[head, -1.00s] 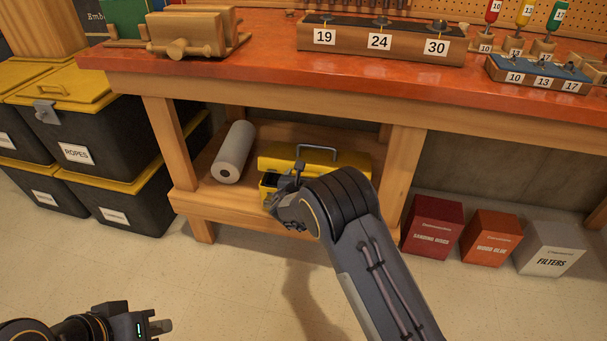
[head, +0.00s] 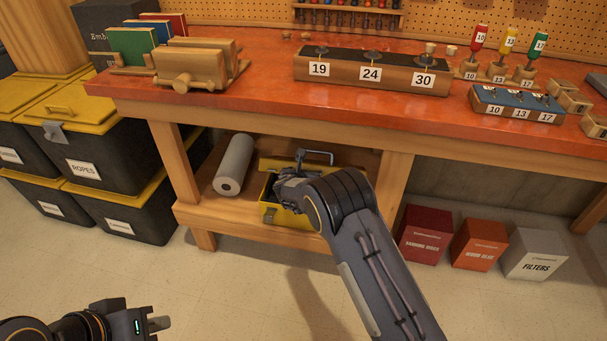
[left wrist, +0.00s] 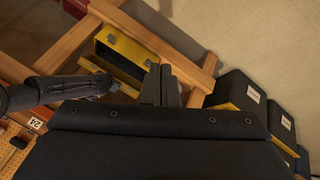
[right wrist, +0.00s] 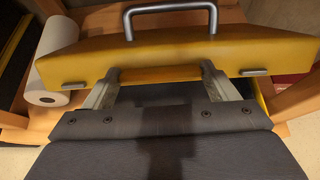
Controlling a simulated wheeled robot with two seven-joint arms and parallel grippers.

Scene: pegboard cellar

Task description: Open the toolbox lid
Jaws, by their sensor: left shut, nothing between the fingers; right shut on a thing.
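The yellow toolbox (head: 285,217) stands on the bench's lower shelf. Its lid (right wrist: 70,65), with a grey handle (right wrist: 170,8), is raised, and part of the dark interior shows. The open box also shows in the left wrist view (left wrist: 138,53). My right gripper (right wrist: 158,82) is shut on a yellow edge piece of the lid, with a finger at each end of it. My right arm hides part of the box in the head view. My left gripper (head: 160,323) is shut and empty, low at the left, well away from the toolbox.
A white paper roll (head: 234,163) lies left of the toolbox. The orange bench top (head: 250,92) is above it. Bench legs stand either side. Black bins with yellow lids (head: 95,160) are at left; three boxes (head: 478,243) stand on the floor at right. Floor in front is clear.

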